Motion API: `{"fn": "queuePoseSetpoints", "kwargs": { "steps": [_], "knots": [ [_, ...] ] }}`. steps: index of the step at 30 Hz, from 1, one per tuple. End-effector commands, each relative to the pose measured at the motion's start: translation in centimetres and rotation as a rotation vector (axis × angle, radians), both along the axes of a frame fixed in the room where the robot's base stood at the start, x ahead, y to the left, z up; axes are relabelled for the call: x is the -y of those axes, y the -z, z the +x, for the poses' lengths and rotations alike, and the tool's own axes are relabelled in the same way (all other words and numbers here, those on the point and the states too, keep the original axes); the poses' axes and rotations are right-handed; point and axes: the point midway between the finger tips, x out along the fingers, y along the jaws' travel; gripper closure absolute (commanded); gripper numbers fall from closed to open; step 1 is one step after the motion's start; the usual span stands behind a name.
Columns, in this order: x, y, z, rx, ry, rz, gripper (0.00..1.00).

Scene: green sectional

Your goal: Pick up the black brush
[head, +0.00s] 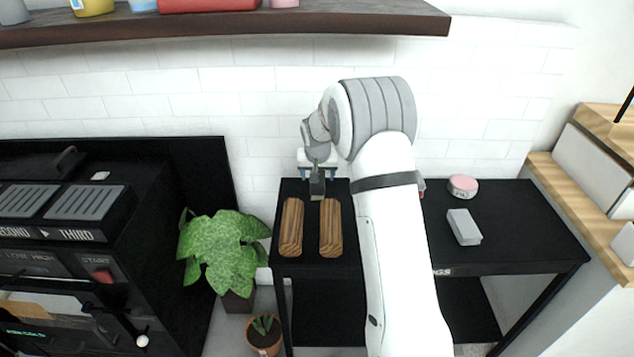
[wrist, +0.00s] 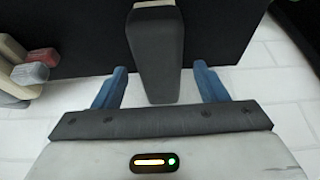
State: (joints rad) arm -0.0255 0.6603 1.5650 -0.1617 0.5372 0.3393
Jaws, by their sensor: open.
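The black brush shows in the wrist view (wrist: 157,50) as a dark grey, tapered block at the edge of a black surface. In the head view, a small dark grey piece (head: 317,186) that appears to be the brush is at the back of the black table, just behind two wooden blocks. My gripper (head: 318,172) is at the table's back edge. In the wrist view its blue fingers (wrist: 160,72) are open, one on each side of the brush's near end, with gaps on both sides. My arm hides part of the table.
Two striped wooden blocks (head: 291,228) (head: 331,228) lie on the black table (head: 525,225). A pink round tin (head: 463,186) and grey box (head: 463,227) lie right of my arm. A leafy plant (head: 225,255) stands left. A dark shelf (head: 230,24) hangs above.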

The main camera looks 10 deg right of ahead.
Motion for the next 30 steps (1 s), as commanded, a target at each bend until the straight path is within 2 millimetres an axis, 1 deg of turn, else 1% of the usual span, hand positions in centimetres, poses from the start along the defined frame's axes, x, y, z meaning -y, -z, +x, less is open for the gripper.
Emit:
{"fn": "queuePoseSetpoints", "kwargs": {
  "steps": [1, 4, 7, 13, 14, 30],
  "knots": [
    [0.0, 1.0, 0.3, -0.002, 0.000, 0.000, 0.34],
    [0.1, 2.0, 0.8, -0.001, 0.001, 0.001, 0.34],
    [0.2, 2.3, 1.0, 0.000, 0.001, 0.000, 0.34],
    [0.2, 2.4, 1.0, 0.000, 0.002, 0.001, 0.34],
    [0.2, 2.4, 1.0, 0.000, 0.002, 0.001, 0.35],
    [0.3, 2.3, 1.0, -0.001, 0.003, 0.000, 0.79]
  ]
}}
